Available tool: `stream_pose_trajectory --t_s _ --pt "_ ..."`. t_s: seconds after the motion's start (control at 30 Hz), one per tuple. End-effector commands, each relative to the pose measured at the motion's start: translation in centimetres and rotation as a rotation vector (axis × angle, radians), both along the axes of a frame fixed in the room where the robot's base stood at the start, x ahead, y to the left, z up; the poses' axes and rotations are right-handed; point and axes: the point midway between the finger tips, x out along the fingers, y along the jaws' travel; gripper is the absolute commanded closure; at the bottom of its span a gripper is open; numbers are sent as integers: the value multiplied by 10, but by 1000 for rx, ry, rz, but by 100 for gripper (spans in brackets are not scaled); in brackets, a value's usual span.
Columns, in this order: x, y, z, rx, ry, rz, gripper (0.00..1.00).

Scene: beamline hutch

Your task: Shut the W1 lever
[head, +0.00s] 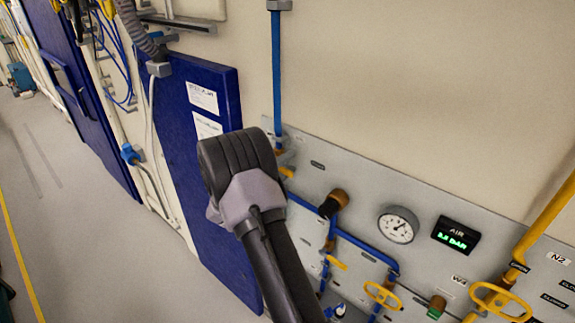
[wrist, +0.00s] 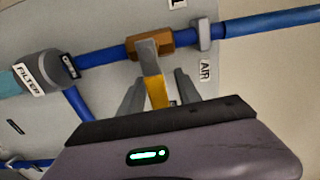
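In the wrist view the two grey fingers of my gripper (wrist: 160,98) stand apart, one on each side of a yellow lever (wrist: 157,91). I cannot tell whether they touch it. This lever hangs from a brass valve (wrist: 152,43) on a blue pipe, beside a label reading AIR (wrist: 206,70). In the head view my wrist hides the fingers, and the yellow lever (head: 287,172) shows just right of it. Another yellow lever (head: 337,262) sits lower on the panel. No W1 label is clearly readable, so I cannot pick out the W1 lever.
A blue door (head: 190,150) stands left of my arm. A filter (wrist: 40,72) sits on the pipe.

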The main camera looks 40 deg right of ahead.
Motion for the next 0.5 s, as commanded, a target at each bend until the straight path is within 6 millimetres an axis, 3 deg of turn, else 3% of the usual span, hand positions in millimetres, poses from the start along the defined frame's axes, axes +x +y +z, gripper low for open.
stream_pose_trajectory --t_s 0.27,0.5 --pt "0 8 -1 0 -1 1 60" --pt "-4 67 -4 0 -1 4 60"
